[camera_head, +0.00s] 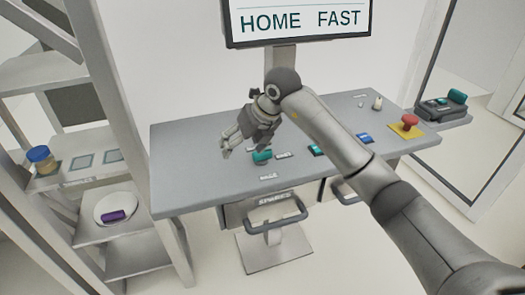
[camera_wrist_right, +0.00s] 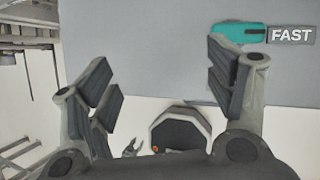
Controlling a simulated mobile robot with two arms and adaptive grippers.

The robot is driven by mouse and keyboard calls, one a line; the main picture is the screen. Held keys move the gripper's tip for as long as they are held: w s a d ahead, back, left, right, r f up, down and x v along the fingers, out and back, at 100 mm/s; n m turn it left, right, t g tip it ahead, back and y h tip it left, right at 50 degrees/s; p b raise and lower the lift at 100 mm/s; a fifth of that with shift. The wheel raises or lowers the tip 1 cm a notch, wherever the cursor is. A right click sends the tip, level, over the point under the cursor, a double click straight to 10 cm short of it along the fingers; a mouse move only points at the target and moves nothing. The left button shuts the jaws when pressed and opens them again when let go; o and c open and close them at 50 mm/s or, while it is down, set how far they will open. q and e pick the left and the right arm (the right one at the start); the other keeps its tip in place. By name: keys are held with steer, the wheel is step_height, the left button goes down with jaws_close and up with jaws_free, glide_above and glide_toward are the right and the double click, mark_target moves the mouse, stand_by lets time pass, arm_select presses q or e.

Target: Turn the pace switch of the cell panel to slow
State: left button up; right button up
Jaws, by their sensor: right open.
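The pace switch (camera_head: 262,156) is a small teal knob on the grey panel top (camera_head: 200,185). In the right wrist view the teal knob (camera_wrist_right: 238,33) lies at the top, its end toward a label (camera_wrist_right: 292,35) reading FAST. Another small label (camera_head: 268,177) lies in front of the knob, too small to read. The screen (camera_head: 300,20) shows HOME and FAST. My right gripper (camera_head: 237,148) is open and empty, above the panel and just left of the knob, apart from it. A small claw shape (camera_wrist_right: 130,149), seemingly my left gripper, shows low in the right wrist view.
Another teal control (camera_head: 316,150), a blue one (camera_head: 364,138) and a red button on a yellow base (camera_head: 409,122) sit right along the panel. A drawer handle (camera_head: 275,214) juts from the front. Shelves at left hold a jar (camera_head: 41,159) and a plate (camera_head: 117,207).

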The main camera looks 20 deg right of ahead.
mark_target(263, 154)
steer(key=d+r+m+h, duration=0.1)
steer(key=d+r+h, duration=0.1)
steer(key=d+h, duration=0.35)
steer(key=w+f+p, duration=0.1)
steer(key=f, duration=0.1)
steer(key=w+f+y+p, duration=0.1)
steer(key=f, duration=0.2)
steer(key=w+d+f+y+p, duration=0.1)
steer(key=w+f, duration=0.1)
steer(key=f, duration=0.1)
steer(key=shift+d+f, duration=0.1)
steer(key=shift+f, duration=0.15)
steer(key=shift+w+f, duration=0.3)
steer(key=shift+f, duration=0.25)
